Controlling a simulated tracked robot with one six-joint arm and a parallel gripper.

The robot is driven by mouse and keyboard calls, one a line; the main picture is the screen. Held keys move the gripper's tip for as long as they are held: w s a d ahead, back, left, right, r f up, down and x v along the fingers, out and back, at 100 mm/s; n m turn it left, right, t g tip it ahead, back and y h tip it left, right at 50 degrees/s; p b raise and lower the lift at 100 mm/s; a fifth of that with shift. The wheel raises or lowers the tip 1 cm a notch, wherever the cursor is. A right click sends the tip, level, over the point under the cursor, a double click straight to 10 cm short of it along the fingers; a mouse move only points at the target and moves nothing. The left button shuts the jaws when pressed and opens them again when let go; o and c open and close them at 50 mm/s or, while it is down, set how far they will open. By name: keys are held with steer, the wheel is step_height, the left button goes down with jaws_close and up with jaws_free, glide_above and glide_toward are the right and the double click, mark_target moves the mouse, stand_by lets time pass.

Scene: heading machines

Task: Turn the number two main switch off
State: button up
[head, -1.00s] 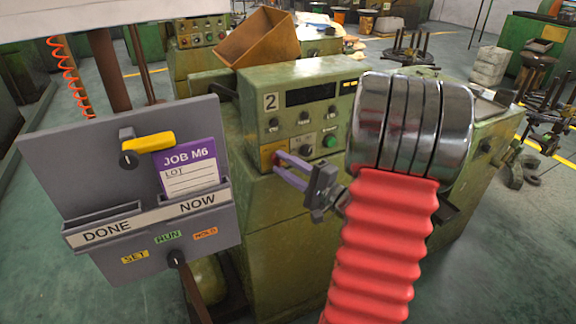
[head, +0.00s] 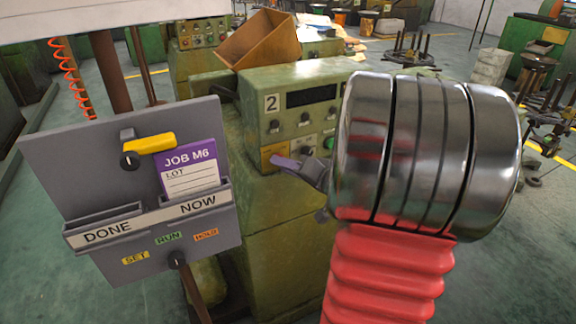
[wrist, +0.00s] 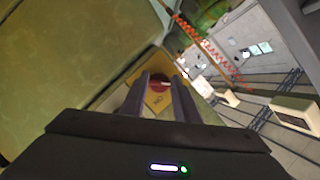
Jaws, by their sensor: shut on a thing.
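The number two machine (head: 310,75) is a green cabinet with a "2" label, a dark display and knobs. A yellow plate (head: 273,151) sits low on its front at the left. In the wrist view the main switch (wrist: 160,84) is a red knob on the yellow plate (wrist: 157,101), turned at a slant. My gripper (head: 277,162) reaches the plate from the right; its fingers overlap in the head view and hide the switch there. In the wrist view my gripper (wrist: 160,86) is shut with one finger on each side of the red knob.
A grey job board (head: 75,165) with a yellow-handled knob (head: 150,144) and a purple "JOB M6" card (head: 188,167) stands close at the left. A brown bin (head: 258,40) stands behind the machine. An orange coiled hose (head: 68,75) hangs at the back left.

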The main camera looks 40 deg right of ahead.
steer(key=shift+a+f+n, duration=0.2)
steer(key=shift+f+n, duration=0.05)
steer(key=shift+n, duration=0.15)
steer(key=shift+c, duration=0.2)
steer(key=shift+o, duration=0.2)
steer(key=shift+g, duration=0.3)
steer(key=o, duration=0.8)
steer(key=shift+c, duration=0.2)
steer(key=shift+o, duration=1.4)
steer(key=shift+d, duration=0.1)
steer(key=shift+r, duration=0.1)
steer(key=shift+s+r, duration=0.1)
steer(key=v, duration=1.3)
steer(key=shift+s, duration=0.35)
